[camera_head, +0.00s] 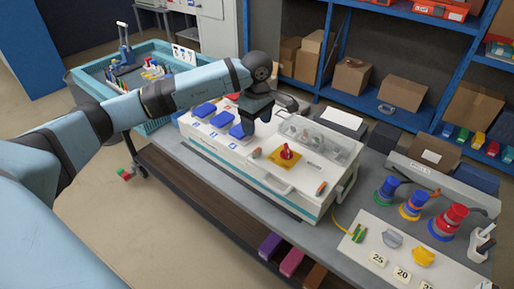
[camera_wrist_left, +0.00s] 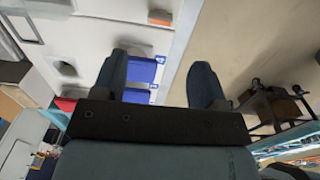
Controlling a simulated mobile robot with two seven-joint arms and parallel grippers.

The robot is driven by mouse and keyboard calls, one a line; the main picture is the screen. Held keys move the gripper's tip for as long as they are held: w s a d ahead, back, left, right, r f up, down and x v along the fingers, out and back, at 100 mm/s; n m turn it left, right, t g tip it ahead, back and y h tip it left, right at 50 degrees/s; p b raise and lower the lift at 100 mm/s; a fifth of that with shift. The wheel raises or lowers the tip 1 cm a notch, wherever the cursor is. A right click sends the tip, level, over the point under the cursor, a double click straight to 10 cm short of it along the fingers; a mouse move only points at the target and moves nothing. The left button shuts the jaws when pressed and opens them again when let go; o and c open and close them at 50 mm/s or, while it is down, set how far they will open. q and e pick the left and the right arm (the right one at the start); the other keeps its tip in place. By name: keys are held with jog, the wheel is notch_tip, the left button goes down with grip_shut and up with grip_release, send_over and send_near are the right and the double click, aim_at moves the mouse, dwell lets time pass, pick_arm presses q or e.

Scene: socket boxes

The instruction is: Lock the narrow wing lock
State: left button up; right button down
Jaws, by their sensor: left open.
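A white socket box (camera_head: 262,180) stands on the grey bench, with blue flip covers (camera_head: 222,119) along its left part. A red switch knob (camera_head: 286,152) sits on a yellow plate. Small grey-orange fittings show on the box at the left (camera_head: 255,152) and right (camera_head: 320,188); I cannot tell whether either is the narrow wing lock. My left gripper (camera_head: 257,125) hangs over the box beside the nearest blue cover, open and empty. In the left wrist view its two fingers (camera_wrist_left: 158,85) are apart, with blue covers (camera_wrist_left: 143,73) beyond and an orange fitting (camera_wrist_left: 160,17) at the top. My right gripper is out of view.
A clear cover (camera_head: 318,138) rises on the box behind the red knob. Coloured plugs (camera_head: 447,222) and a white panel with grey (camera_head: 392,238) and yellow (camera_head: 423,256) knobs lie at right. A teal crate (camera_head: 100,80) stands far left. Bare bench lies before the box.

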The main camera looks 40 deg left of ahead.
aim_at(257, 150)
pick_arm(q)
notch_tip(257, 150, down, 10)
jog(key=shift+f+p, duration=0.1)
jog(key=shift+p, duration=0.4)
jog(key=c, duration=0.9)
